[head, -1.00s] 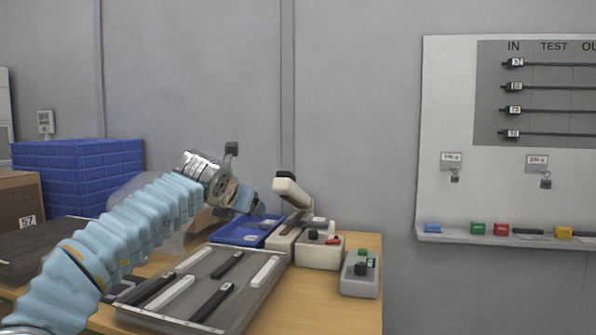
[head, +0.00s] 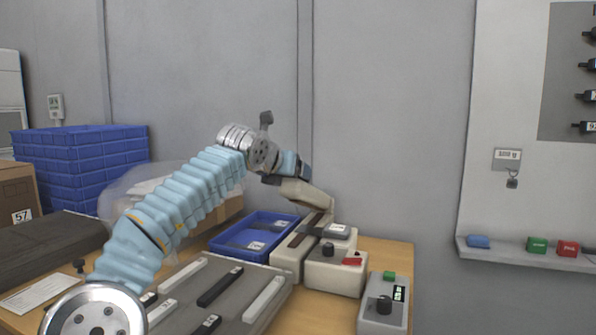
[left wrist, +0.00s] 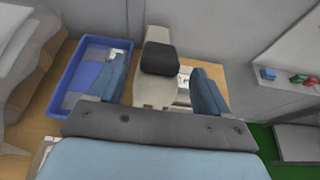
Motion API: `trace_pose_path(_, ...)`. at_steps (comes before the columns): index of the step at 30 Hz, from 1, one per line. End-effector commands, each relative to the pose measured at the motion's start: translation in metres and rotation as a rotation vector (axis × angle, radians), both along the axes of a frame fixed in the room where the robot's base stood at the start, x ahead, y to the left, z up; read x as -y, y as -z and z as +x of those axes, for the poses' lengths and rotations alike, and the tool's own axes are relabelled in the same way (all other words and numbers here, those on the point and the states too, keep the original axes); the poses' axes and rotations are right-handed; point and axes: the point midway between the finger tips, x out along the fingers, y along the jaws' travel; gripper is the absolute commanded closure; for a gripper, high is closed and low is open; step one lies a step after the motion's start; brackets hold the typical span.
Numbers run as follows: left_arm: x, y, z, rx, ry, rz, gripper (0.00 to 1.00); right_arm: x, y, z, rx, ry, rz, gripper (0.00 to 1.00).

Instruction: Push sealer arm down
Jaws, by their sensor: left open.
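The sealer (head: 293,252) is a beige device on the wooden table, with its sealer arm (head: 306,194) tilted up. My left gripper (head: 297,167) is at the raised end of the arm and hides its tip in the head view. In the left wrist view the sealer arm (left wrist: 154,92) and its black end pad (left wrist: 160,58) lie between the two blue fingers of my open left gripper (left wrist: 159,66). Gaps show on both sides of the arm; I cannot tell whether the gripper touches it from above. My right gripper is not in view.
A blue tray (head: 226,247) lies left of the sealer. A beige box with a knob and red switch (head: 336,273) and a grey control box (head: 383,309) stand right of it. A dark tray with strips (head: 240,282) lies in front. The wall is close behind.

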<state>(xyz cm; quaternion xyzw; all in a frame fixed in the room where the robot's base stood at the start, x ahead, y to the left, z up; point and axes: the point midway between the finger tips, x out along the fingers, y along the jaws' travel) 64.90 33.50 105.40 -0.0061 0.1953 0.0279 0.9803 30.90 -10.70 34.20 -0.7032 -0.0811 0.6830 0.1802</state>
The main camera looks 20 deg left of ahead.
Motion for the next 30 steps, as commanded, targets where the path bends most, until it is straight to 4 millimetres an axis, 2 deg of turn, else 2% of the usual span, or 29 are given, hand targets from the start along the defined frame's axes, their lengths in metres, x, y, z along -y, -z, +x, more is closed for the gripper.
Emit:
trace_pose_path(3,0.0,0.008,0.025,-0.002,0.002,-0.002,0.21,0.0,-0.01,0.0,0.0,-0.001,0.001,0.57)
trace_pose_path(9,-0.003,0.019,0.05,0.0,0.001,-0.001,0.21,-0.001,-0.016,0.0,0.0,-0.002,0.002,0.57)
trace_pose_path(13,-0.003,0.023,0.057,0.0,0.0,0.001,0.21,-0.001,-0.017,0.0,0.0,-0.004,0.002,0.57)
trace_pose_path(21,-0.003,0.024,0.058,0.001,-0.001,0.001,0.21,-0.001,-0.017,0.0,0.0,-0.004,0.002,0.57)
trace_pose_path(30,-0.003,0.024,0.058,0.0,-0.001,0.001,0.67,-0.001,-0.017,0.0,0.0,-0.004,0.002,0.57)
